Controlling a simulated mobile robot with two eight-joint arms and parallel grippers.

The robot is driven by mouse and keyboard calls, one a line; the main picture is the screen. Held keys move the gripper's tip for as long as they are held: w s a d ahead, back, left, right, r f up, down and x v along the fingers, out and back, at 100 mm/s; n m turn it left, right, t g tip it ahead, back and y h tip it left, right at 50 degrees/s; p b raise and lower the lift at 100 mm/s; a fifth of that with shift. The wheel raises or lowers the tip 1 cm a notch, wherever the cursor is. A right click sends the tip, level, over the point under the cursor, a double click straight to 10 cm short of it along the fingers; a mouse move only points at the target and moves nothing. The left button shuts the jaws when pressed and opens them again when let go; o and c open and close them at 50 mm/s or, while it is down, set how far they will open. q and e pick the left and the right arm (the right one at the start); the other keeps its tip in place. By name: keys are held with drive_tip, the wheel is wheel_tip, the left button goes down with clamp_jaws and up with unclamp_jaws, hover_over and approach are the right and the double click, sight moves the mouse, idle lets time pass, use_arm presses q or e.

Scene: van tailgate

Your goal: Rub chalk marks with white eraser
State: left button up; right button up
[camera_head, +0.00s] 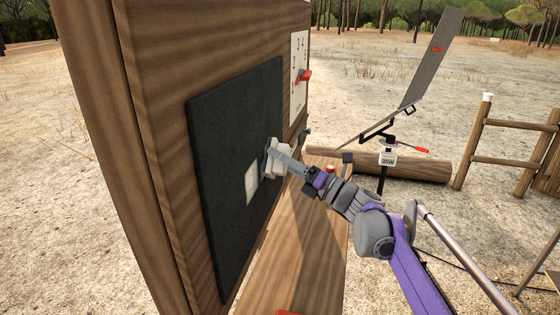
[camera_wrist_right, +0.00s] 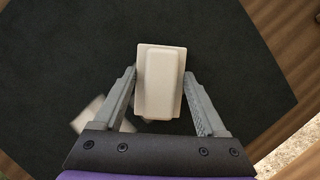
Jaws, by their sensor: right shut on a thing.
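A dark chalkboard (camera_head: 232,135) is fixed upright on the wooden panel. One whitish rectangular chalk patch (camera_head: 251,183) shows on it, low toward its right side. The patch also shows in the right wrist view (camera_wrist_right: 88,116), partly hidden behind a finger and the gripper body. My right gripper (camera_head: 273,156) is shut on the white eraser (camera_head: 278,165), just right of the patch and above its middle. In the right wrist view the eraser (camera_wrist_right: 160,80) sits between the fingers, its flat side toward the board. I cannot tell whether it touches the board. My left gripper is out of view.
A wooden ledge (camera_head: 290,270) runs below the board. A white sheet with a red knob (camera_head: 304,76) is on the panel beyond the board. A log (camera_head: 420,166), a tilted grey panel (camera_head: 432,60) and a wooden ladder frame (camera_head: 510,125) stand to the right.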

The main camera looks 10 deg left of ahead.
sight(262, 163)
drive_tip(key=shift+w+p, duration=0.35)
drive_tip(key=shift+w, duration=0.7)
drive_tip(key=shift+s+a+b, duration=0.15)
drive_tip(key=shift+s+b, duration=0.55)
drive_tip(key=shift+s, duration=2.8)
drive_tip(key=shift+s, duration=0.1)
